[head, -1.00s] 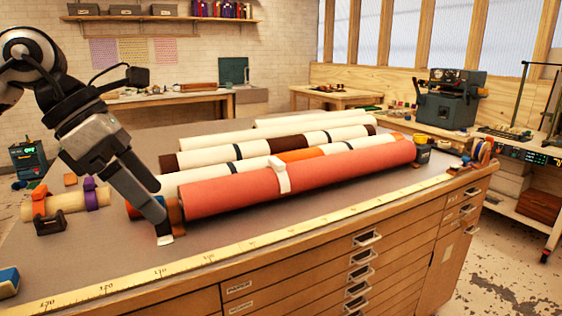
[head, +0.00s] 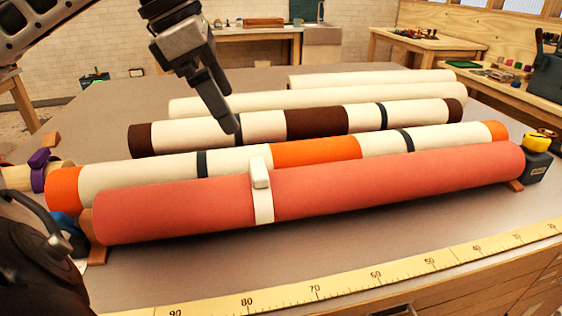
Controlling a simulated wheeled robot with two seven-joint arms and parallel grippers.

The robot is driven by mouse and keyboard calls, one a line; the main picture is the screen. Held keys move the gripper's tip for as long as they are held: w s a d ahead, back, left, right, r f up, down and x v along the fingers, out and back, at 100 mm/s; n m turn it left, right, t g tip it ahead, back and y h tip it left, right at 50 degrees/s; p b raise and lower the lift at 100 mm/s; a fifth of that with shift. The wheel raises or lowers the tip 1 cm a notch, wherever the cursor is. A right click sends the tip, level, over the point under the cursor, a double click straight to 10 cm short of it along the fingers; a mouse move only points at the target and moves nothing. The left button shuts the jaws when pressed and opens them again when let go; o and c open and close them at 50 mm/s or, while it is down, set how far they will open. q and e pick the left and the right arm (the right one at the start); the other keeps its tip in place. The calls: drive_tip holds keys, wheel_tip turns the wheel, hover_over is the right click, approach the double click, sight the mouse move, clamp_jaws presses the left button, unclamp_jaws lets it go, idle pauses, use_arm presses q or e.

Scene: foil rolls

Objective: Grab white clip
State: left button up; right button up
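A white clip (head: 263,206) is wrapped around the long red roll at the front of the table, left of the roll's middle. Its raised white block faces up and forward. My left gripper (head: 230,122) points down above the rolls, up and left of the clip and apart from it. I see no object in its fingers, but they overlap from this angle, so I cannot tell whether they are open or shut. My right gripper is not in view.
The red roll (head: 400,182) lies in front of an orange and cream banded roll (head: 315,153). A brown and cream roll (head: 317,122) and plain cream rolls (head: 290,99) lie behind. A yellow measuring strip (head: 345,285) runs along the front edge. A yellow-topped dispenser (head: 537,157) stands right.

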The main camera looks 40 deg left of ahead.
use_arm(q)
hover_over(257, 168)
drive_tip(key=s, duration=0.2)
drive_tip(key=f, duration=0.7)
drive_tip(key=shift+a+f+p, duration=0.3)
drive_tip(key=shift+a+f, duration=0.05)
drive_tip(key=x, duration=0.3)
drive_tip(key=p+x, duration=0.1)
drive_tip(key=x, duration=0.1)
drive_tip(key=shift+w+a+f, duration=0.15)
drive_tip(key=shift+a+f, duration=0.05)
drive_tip(key=shift+a, duration=0.1)
drive_tip(key=shift+w+d+f, duration=0.15)
drive_tip(key=shift+w+f, duration=0.05)
drive_tip(key=shift+f, duration=0.2)
drive_tip(key=shift+s, duration=0.1)
drive_tip(key=c, duration=1.1)
